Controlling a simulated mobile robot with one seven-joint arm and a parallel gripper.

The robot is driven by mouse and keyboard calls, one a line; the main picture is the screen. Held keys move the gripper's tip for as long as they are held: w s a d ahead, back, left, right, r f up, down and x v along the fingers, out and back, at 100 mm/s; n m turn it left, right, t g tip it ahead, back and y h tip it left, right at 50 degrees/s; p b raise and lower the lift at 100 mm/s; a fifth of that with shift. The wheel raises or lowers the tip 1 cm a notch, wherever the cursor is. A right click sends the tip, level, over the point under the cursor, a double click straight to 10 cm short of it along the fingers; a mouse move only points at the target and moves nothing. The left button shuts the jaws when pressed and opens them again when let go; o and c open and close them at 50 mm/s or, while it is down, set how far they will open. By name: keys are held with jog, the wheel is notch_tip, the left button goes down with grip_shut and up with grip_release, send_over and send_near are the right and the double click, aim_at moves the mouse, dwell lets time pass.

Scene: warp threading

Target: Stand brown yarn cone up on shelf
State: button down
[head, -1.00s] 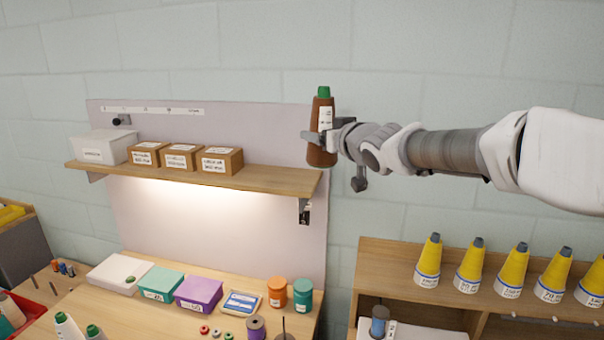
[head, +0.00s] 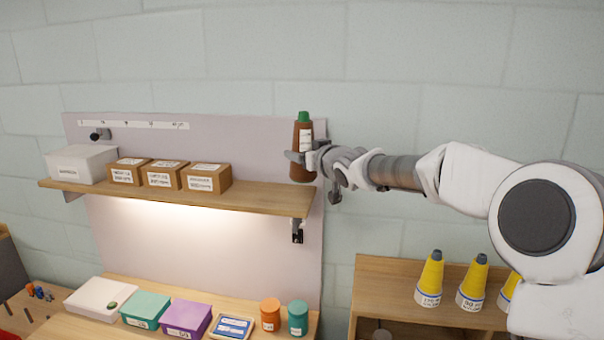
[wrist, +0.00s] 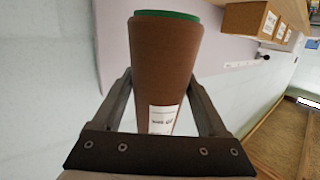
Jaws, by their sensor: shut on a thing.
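The brown yarn cone (head: 302,146) has a green tip and a white label. It is upright in the head view, at the right end of the wooden shelf (head: 262,197). My gripper (head: 302,157) is shut on the cone from the right side. In the wrist view the cone (wrist: 163,70) stands between both fingers of my gripper (wrist: 165,95). The cone's base overlaps the shelf's right end in the head view; I cannot tell whether it touches the board.
Small brown boxes (head: 206,178) and a white box (head: 82,163) stand on the shelf's left part. The shelf is bare between the boxes and the cone. Yellow cones (head: 430,278) stand on a lower unit at right. Jars and boxes sit on the bench below.

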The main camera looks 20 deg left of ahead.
aim_at(314, 177)
jog(key=shift+w+a+f+p, duration=0.15)
jog(key=shift+w+a+f, duration=0.1)
jog(key=shift+w+f, duration=0.65)
jog(key=shift+w+a+f+p, duration=0.1)
jog(key=shift+w+a+f, duration=0.25)
jog(key=shift+f, duration=0.85)
jog(key=shift+w+a+f+p, duration=0.15)
jog(key=shift+w+f, duration=0.65)
jog(key=shift+f, duration=0.25)
jog(key=shift+f, duration=0.2)
grip_release()
jog(key=shift+r, duration=0.25)
jog(key=shift+s+d+f, duration=0.15)
jog(key=shift+s+d, duration=0.1)
jog(key=b+v, duration=0.2)
jog(key=v, duration=0.9)
jog(key=shift+s+d, duration=0.1)
jog(key=shift+s, duration=0.1)
